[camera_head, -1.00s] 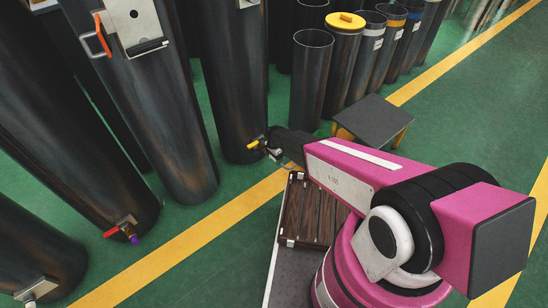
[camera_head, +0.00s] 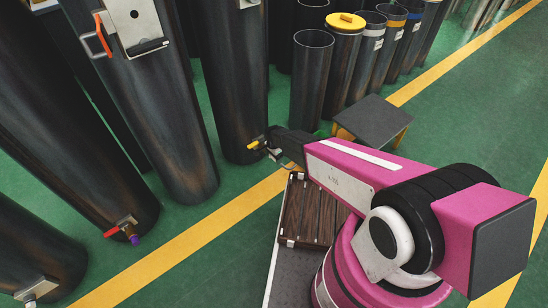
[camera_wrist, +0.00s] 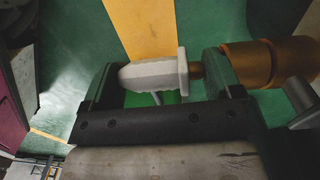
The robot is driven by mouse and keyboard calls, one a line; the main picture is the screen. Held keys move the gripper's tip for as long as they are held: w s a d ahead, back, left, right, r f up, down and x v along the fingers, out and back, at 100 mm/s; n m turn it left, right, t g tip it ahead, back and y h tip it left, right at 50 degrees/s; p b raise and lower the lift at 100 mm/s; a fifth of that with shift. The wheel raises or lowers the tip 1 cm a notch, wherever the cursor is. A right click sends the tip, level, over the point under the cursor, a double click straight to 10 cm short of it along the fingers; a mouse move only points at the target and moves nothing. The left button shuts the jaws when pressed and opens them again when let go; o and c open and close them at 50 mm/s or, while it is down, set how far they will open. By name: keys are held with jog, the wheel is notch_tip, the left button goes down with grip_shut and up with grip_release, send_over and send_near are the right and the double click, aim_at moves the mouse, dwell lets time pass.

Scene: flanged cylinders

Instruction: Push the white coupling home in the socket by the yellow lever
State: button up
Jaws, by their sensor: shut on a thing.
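The white coupling (camera_wrist: 150,75) lies between the fingers of my gripper (camera_wrist: 160,80) in the wrist view, and the jaws are shut on it. Its square flange faces right, and a short brass-coloured piece shows just beyond it. A brass fitting (camera_wrist: 262,62) is further right, behind the right finger; how far the coupling sits in the socket is hidden. In the head view the yellow lever (camera_head: 254,145) is low on a dark cylinder, and my gripper's end is right beside it. The coupling is too small to make out clearly there.
Tall dark cylinders (camera_head: 235,80) stand close on the left. Another cylinder carries a red lever (camera_head: 120,226) with a purple piece (camera_head: 134,238). A low grey-topped stool (camera_head: 373,122) is behind my arm. Green floor with yellow lines is open at the right.

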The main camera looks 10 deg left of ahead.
dwell(0.5)
jog(key=shift+s+d, duration=1.65)
jog(key=shift+d, duration=0.3)
